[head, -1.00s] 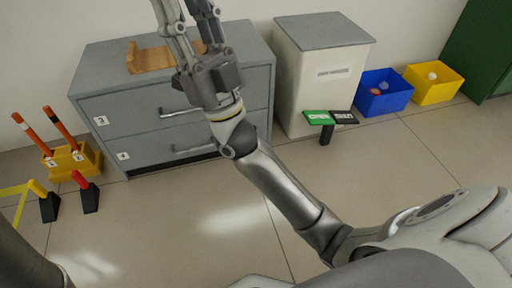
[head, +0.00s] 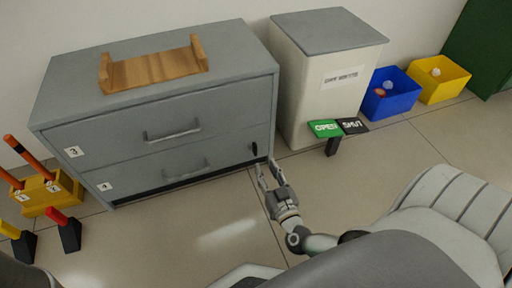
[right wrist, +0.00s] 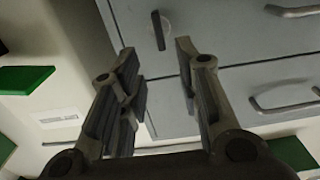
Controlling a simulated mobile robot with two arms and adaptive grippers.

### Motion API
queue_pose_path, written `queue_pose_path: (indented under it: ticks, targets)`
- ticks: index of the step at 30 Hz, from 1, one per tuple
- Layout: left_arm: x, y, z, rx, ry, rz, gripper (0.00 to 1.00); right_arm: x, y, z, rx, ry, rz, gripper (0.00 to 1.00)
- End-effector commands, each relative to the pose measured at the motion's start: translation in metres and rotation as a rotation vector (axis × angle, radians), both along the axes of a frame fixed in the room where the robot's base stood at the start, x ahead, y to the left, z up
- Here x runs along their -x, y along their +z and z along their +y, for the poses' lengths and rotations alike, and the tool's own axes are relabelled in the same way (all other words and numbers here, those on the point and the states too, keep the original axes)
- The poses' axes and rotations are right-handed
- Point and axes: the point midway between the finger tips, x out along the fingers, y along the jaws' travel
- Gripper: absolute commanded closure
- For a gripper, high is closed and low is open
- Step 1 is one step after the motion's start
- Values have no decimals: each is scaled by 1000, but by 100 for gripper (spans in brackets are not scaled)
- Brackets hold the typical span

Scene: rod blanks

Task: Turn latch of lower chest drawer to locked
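The grey chest (head: 160,95) has two drawers. Its lower drawer (head: 130,178), labelled 4, has a bar handle and looks closed. A small dark latch (head: 253,149) sits near the lower drawer's right end. In the right wrist view, the picture is turned over and the latch (right wrist: 158,30) is a dark lever standing nearly upright, slightly tilted, on a round plate. My right gripper (head: 266,168) is open and empty, just in front of and below the latch. In the right wrist view its fingertips (right wrist: 158,53) are spread, with the latch beyond the gap between them, apparently untouched.
A wooden cradle (head: 155,69) lies on the chest. Blue (head: 388,105) and yellow (head: 440,90) boxes stand farther right. A yellow rod holder (head: 45,205) is left. Floor before the chest is clear.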

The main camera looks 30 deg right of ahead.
Motion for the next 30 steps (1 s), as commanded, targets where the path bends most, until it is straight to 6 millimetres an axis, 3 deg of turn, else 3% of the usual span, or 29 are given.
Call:
queue_pose_path:
  ticks: [3,12,25,30]
  targets:
    - [0,-20,0,0,0,1,100,-26,-4,-6,1,1,-7,69]
    - [0,-44,0,-1,0,0,100,-70,-3,-17,1,1,-4,69]
    - [0,-46,0,-1,0,0,100,-81,1,-19,0,2,-2,69]
    - [0,-46,0,-1,0,0,100,-81,1,-19,-1,2,-2,88]
